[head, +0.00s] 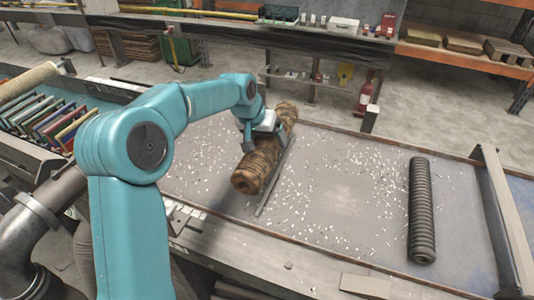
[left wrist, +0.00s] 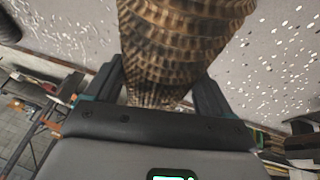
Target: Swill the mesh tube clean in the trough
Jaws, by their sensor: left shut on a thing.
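The mesh tube (head: 255,165) appears as a brown, ribbed, hollow cylinder in the middle of the head view. It is tilted, its near open end low and its far end up to the right. My left gripper (head: 262,130) is shut around it near the middle, hiding part of its side. In the left wrist view the tube (left wrist: 180,45) rises between the two dark fingers (left wrist: 157,92). The wide shallow trough (head: 335,195) has a grey floor strewn with white flecks. The tube is over this floor; I cannot tell if it touches. My right gripper is not in view.
A dark ribbed cylinder (head: 421,210) lies in the trough at the right. A thin grey bar (head: 273,178) is just right of the tube. Coloured slats (head: 50,120) and a large pipe (head: 45,215) are at the left.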

